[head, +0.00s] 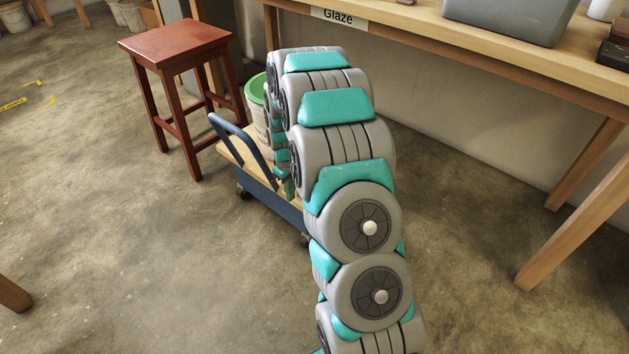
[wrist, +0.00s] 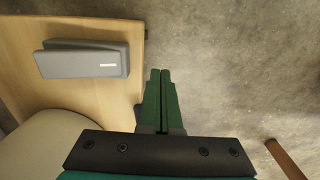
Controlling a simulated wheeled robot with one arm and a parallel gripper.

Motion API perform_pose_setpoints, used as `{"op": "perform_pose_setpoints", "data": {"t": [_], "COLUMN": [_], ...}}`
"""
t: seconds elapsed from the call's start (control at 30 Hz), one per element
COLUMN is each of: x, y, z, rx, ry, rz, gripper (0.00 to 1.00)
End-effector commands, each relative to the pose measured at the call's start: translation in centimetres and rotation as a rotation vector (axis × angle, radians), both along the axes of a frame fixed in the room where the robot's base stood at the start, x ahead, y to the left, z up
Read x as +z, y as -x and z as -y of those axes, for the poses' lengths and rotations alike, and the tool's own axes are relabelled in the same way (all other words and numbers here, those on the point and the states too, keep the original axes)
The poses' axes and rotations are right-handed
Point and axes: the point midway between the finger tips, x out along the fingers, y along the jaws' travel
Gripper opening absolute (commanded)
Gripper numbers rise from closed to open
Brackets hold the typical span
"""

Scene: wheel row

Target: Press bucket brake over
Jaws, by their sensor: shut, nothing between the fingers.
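A grey two-part pedal (wrist: 80,65), apparently the bucket brake, lies on the wooden deck of a dolly (wrist: 85,22) in the wrist view. It has a small pale mark at its right end. The bucket (wrist: 40,148) shows as a cream rounded shape at lower left. In the head view the bucket (head: 259,125) has a green lid and stands on the dolly behind a blue handle (head: 240,145). My gripper (wrist: 160,72) has green fingers, shut and empty, to the right of the pedal and apart from it in the picture. My arm hides part of the dolly in the head view.
A red-brown stool (head: 180,45) stands left of the dolly. A wooden table (head: 480,40) with a "Glaze" label and a grey bin (head: 510,18) is at the right. A wooden leg (wrist: 286,160) shows at lower right in the wrist view. Open concrete floor lies around.

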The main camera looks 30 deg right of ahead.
Motion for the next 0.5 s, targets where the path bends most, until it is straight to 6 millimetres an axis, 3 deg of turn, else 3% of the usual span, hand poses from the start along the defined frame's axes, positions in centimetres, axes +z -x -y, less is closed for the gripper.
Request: {"op": "perform_pose_setpoints", "data": {"t": [0.27, 0.5], "x": [0.6, 2.7], "y": [0.1, 0.0], "z": [-0.3, -0.3], "rx": [-0.001, 0.000], "ry": [0.001, 0.001], "rz": [0.001, 0.005], "gripper": [0.00, 0.00]}}
